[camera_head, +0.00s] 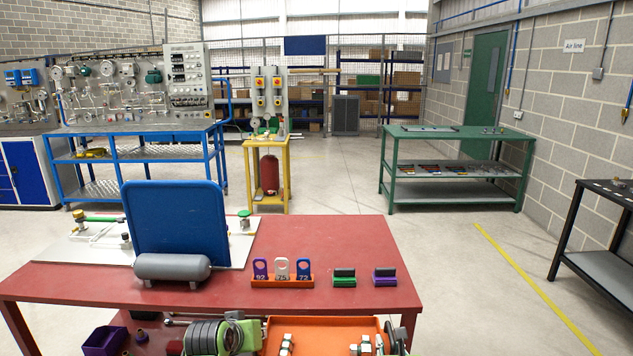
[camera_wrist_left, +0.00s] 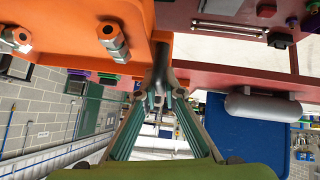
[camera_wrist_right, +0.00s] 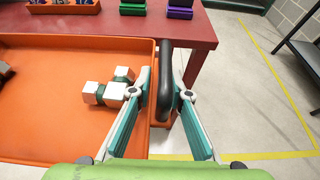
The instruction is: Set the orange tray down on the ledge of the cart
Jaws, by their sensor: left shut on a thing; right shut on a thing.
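The orange tray (camera_head: 323,330) is at the bottom middle of the head view, in front of the red bench's near edge. White and dark green fittings lie in it; they also show in the right wrist view (camera_wrist_right: 115,90). My right gripper (camera_wrist_right: 172,95) is shut on the black handle (camera_wrist_right: 166,65) at the tray's right end. My left gripper (camera_wrist_left: 163,82) is shut on the dark handle at the other end. The tray's near part is cut off in the head view. I cannot tell which piece is the cart, or the tray's height over any ledge.
The red bench (camera_head: 340,240) carries a blue panel (camera_head: 175,220), a grey cylinder (camera_head: 172,267), an orange tag holder (camera_head: 282,282) and two small dark blocks. A purple bin (camera_head: 104,341) is low at left. Floor is clear to the right, towards a green bench (camera_head: 458,140).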

